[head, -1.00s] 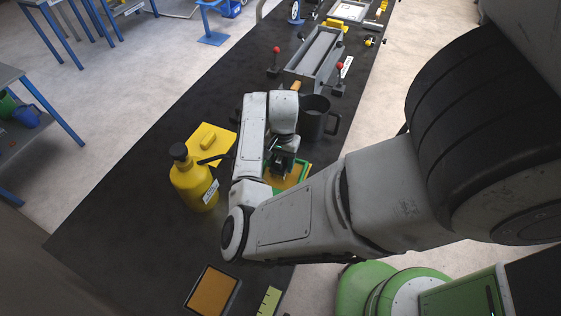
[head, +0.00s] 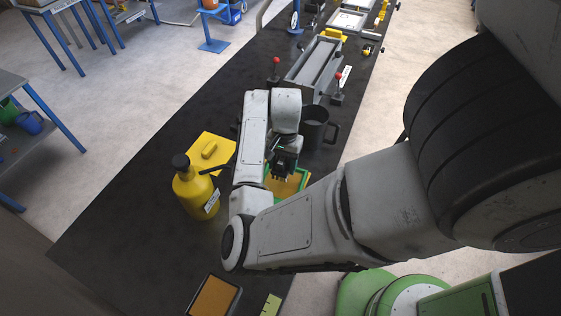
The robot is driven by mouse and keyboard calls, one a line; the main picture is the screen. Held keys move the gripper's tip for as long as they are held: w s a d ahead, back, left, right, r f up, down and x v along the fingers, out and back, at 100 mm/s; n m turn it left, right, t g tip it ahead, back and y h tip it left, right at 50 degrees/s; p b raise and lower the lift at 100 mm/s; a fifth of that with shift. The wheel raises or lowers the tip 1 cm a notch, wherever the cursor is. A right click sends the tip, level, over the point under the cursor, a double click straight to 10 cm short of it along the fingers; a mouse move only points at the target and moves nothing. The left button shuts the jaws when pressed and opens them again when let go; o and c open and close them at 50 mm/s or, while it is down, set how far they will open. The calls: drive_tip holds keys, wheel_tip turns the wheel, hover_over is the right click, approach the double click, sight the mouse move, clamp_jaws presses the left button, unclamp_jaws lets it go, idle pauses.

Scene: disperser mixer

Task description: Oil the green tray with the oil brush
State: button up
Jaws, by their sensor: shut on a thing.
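The green tray (head: 304,178) lies on the dark bench below my wrist, with a tan inside; the arm hides part of it. My gripper (head: 283,176) points down over the tray, dark and small in this view. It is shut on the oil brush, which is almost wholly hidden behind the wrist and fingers. I cannot tell whether the bristles touch the tray. A yellow oil bottle (head: 196,190) with a black cap and spout stands to the left.
A yellow block on a yellow plate (head: 212,146) lies behind the bottle. A dark mug (head: 318,128) stands close to the right of my wrist. A grey machine (head: 315,70) is farther back, and a dark-rimmed tan tray (head: 213,298) is at the front.

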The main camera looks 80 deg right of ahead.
drive_tip(key=shift+s+a, duration=0.55)
drive_tip(key=shift+s, duration=0.4)
drive_tip(key=shift+s+a, duration=0.55)
drive_tip(key=shift+s, duration=0.4)
drive_tip(key=shift+s+a, duration=0.55)
drive_tip(key=shift+s, duration=0.4)
drive_tip(key=shift+w+a, duration=0.1)
